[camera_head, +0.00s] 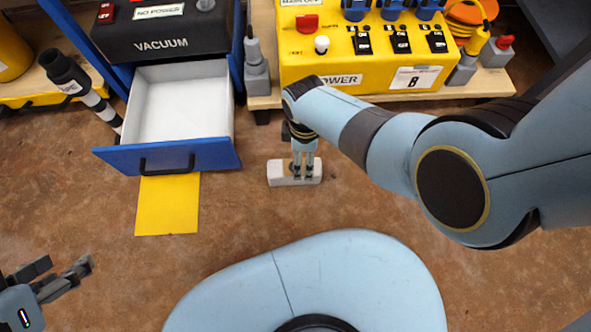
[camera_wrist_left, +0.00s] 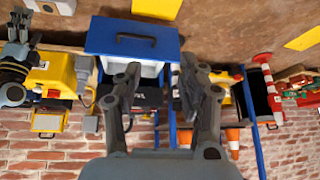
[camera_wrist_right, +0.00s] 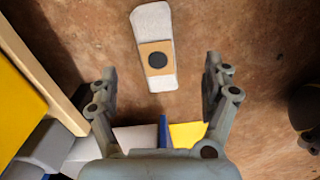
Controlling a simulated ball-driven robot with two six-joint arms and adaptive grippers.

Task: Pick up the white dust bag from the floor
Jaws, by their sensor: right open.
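The white dust bag (camera_head: 275,173) lies on the brown floor in the head view, below the yellow power unit. It is an oblong white piece with a tan collar and a dark round hole, clear in the right wrist view (camera_wrist_right: 153,20). My right gripper (camera_head: 303,176) points down over it, and its fingers hide part of the bag. In the right wrist view my right gripper (camera_wrist_right: 160,72) is open, and the bag shows beyond and between its fingertips, not gripped. My left gripper (camera_head: 62,268) is open and empty at the lower left, far from the bag.
An open blue drawer (camera_head: 170,158) with a white inside juts out under the vacuum unit (camera_head: 165,35). A yellow sheet (camera_head: 167,208) lies on the floor before it. The yellow power unit (camera_head: 345,75) on a wooden base stands behind the bag. The floor around the bag is clear.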

